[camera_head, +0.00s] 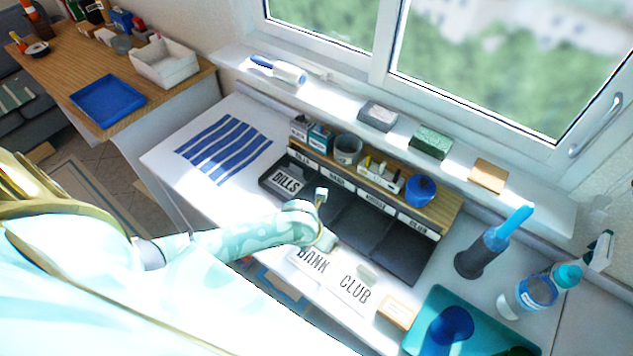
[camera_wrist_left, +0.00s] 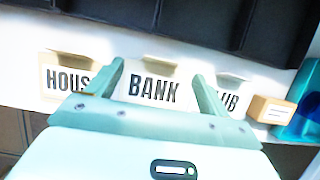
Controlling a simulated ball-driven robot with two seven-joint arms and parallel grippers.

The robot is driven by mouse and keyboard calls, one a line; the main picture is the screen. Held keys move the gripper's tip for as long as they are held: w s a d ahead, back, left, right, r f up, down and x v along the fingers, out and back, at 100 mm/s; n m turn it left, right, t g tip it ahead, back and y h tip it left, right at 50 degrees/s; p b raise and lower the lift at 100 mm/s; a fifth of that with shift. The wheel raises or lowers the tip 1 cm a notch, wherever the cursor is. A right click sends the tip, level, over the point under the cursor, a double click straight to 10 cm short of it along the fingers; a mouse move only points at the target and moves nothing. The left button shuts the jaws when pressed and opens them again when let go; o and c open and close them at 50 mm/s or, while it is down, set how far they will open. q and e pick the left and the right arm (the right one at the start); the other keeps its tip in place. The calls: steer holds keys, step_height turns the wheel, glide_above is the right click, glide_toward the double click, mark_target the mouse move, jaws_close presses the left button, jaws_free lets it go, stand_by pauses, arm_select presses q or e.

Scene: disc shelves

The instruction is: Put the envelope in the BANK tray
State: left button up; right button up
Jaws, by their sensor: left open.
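The white envelope marked BANK (camera_head: 308,262) lies flat near the worktop's front edge, beside one marked CLUB (camera_head: 352,292). In the left wrist view, the BANK envelope (camera_wrist_left: 153,91) lies beyond and between my fingers, with one marked HOUS… (camera_wrist_left: 66,78) to its left and CLUB partly hidden by a finger. My left gripper (camera_head: 324,218) is open and empty, with a finger on either side of the BANK envelope in the wrist view (camera_wrist_left: 157,70). A row of dark trays (camera_head: 398,250) sits behind; their small labels are hard to read. My right gripper is out of view.
A BILLS envelope (camera_head: 287,181) lies in the leftmost tray. A wooden shelf (camera_head: 440,209) with a blue pot (camera_head: 420,190) stands over the trays' back. A small box (camera_head: 397,312) and teal tray (camera_head: 425,322) are at the right. The worktop left of the trays holds a striped cloth (camera_head: 222,148).

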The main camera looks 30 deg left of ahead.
mark_target(315, 256)
arm_select(q)
steer(key=b+x, duration=0.2)
steer(key=x, duration=0.2)
steer(key=shift+s+d+f, duration=0.1)
steer(key=shift+d+f, duration=0.05)
steer(key=shift+f, duration=0.1)
steer(key=shift+w+f, duration=0.2)
steer(key=shift+f, duration=0.05)
steer(key=shift+c, duration=0.3)
steer(key=c, duration=1.1)
steer(key=shift+o, duration=0.2)
